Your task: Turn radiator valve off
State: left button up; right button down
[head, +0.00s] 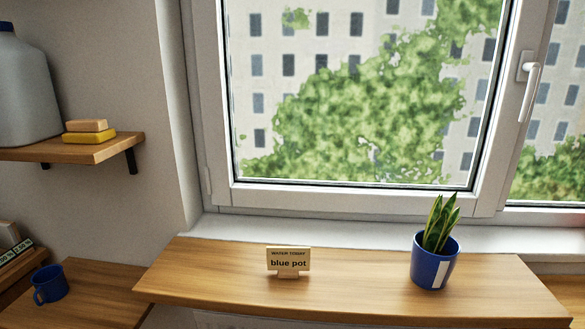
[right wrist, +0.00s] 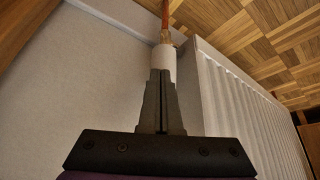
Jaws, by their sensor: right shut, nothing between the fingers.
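The radiator valve has a white cylindrical head (right wrist: 163,58), seen in the right wrist view just beyond my fingertips. A copper pipe (right wrist: 165,20) runs from it towards the floor. My right gripper (right wrist: 161,74) is shut and empty, its dark fingers side by side and pointing at the valve head. I cannot tell whether the tips touch it. The white ribbed radiator (right wrist: 240,105) stands to the right of the fingers. My left gripper is in neither view.
A wooden sill board (head: 210,275) carries a blue pot (head: 428,270) with a plant and a sign (head: 288,260) reading "blue pot". A blue mug (head: 50,285) stands lower left. A pale wall (right wrist: 90,75) lies left of the valve, a parquet floor (right wrist: 250,40) beyond.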

notch_tip(320, 180, up, 6)
jog(key=p, duration=0.3)
jog(key=shift+s+d, duration=0.2)
jog(key=shift+s, duration=0.1)
notch_tip(320, 180, down, 6)
jog(key=a+g+h, duration=0.1)
jog(key=g, duration=0.1)
jog(key=shift+a+g+b, duration=0.3)
jog(key=shift+a+b, duration=0.05)
dwell(0.8)
jog(key=shift+w+r, duration=0.1)
